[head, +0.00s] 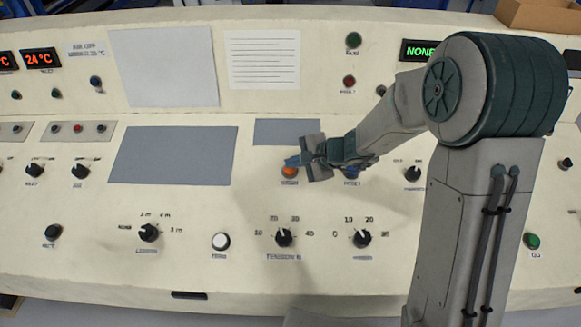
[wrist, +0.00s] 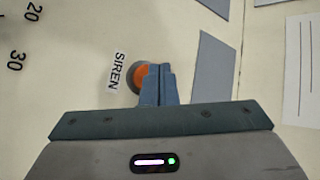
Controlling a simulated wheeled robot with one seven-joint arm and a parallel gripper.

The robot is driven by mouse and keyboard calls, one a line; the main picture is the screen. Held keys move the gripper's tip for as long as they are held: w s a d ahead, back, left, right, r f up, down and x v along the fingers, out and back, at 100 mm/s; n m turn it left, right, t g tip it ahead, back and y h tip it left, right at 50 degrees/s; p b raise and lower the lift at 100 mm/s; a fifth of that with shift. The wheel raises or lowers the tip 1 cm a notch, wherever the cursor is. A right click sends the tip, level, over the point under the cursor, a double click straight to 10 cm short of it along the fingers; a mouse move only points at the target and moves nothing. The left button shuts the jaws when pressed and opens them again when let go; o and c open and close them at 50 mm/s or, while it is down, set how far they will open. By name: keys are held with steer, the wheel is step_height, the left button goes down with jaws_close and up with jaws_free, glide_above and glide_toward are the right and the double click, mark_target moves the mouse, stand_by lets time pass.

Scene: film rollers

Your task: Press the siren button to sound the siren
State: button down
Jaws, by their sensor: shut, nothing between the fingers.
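The siren button is an orange round button (head: 289,171) on the sloped cream panel, below a small grey-blue rectangle. In the wrist view the orange button (wrist: 139,77) sits beside its "SIREN" label, partly covered by my fingers. My gripper (head: 292,161) is shut and empty, its blue fingertips over the upper edge of the button. The fingers also show in the wrist view (wrist: 159,72), overlapping the button's right side. I cannot tell whether the tips touch the button or hover just above it.
A blue reset button (head: 351,171) lies to the right, partly behind my wrist. Black knobs (head: 284,237) and a white button (head: 221,241) stand lower on the panel. A green button (head: 532,241) is far right. A cardboard box (head: 540,15) sits on top.

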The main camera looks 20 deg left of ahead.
steer(key=r+p, duration=0.1)
steer(key=r, duration=0.1)
steer(key=s+r+p, duration=0.1)
steer(key=r, duration=0.2)
steer(key=shift+d, duration=0.1)
stand_by(0.4)
stand_by(0.7)
steer(key=s+d+r+n+h, duration=0.3)
steer(key=s+d, duration=0.3)
steer(key=d, duration=0.3)
steer(key=s+d+r+n+h, duration=0.3)
steer(key=s+d, duration=0.4)
steer(key=d, duration=0.3)
steer(key=s+d+r+n+h, duration=0.3)
steer(key=s+d, duration=0.3)
steer(key=d, duration=0.3)
steer(key=shift+s+d+r+t+h, duration=0.15)
steer(key=shift+d+r+t+h, duration=0.2)
steer(key=shift+r, duration=0.5)
